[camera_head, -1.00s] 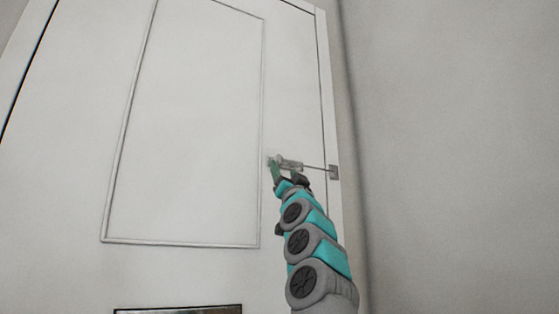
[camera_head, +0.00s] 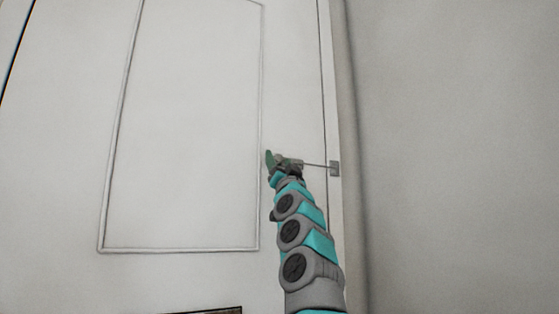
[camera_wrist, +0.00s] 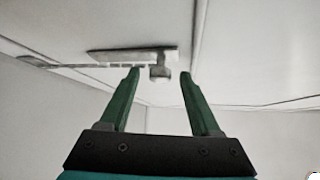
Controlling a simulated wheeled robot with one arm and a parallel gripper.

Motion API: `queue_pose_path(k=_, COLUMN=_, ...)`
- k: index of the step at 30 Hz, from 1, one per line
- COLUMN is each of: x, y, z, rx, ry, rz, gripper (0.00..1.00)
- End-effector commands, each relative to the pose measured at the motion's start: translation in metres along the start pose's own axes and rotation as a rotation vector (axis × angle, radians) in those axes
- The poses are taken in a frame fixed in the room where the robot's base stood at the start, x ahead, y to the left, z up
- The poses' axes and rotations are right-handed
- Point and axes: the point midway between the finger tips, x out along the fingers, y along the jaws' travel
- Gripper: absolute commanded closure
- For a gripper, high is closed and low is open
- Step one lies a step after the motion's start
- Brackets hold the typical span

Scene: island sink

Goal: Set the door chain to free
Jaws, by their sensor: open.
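The door chain (camera_head: 315,165) runs from a small bracket (camera_head: 334,168) on the frame at the right to a track on the white door. In the wrist view the chain (camera_wrist: 60,66) stretches left from the grey track plate (camera_wrist: 110,55), and a round knob (camera_wrist: 160,74) sticks out from the plate's right part. My gripper (camera_wrist: 159,74) is open, its two green fingers apart, with the knob showing between the fingertips. Whether a finger touches the knob I cannot tell. In the head view my gripper (camera_head: 277,160) covers much of the track.
The white door (camera_head: 190,130) with a raised panel outline fills the left and middle. A plain grey wall (camera_head: 460,150) stands at the right, beyond the door frame. A dark-edged plate (camera_head: 205,311) shows low on the door. The space around the chain looks clear.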

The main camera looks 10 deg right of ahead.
Motion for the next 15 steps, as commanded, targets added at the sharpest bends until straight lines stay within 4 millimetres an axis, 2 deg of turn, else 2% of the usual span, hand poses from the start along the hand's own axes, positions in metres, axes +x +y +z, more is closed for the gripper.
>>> queue_pose_path(k=2, x=-0.0001, y=0.0001, z=0.0002, rx=0.000, ry=0.000, rz=0.000, gripper=0.37)
queue_pose_path(k=15, x=-0.0001, y=0.0001, z=0.0002, rx=0.000, ry=0.000, rz=0.000, gripper=0.87)
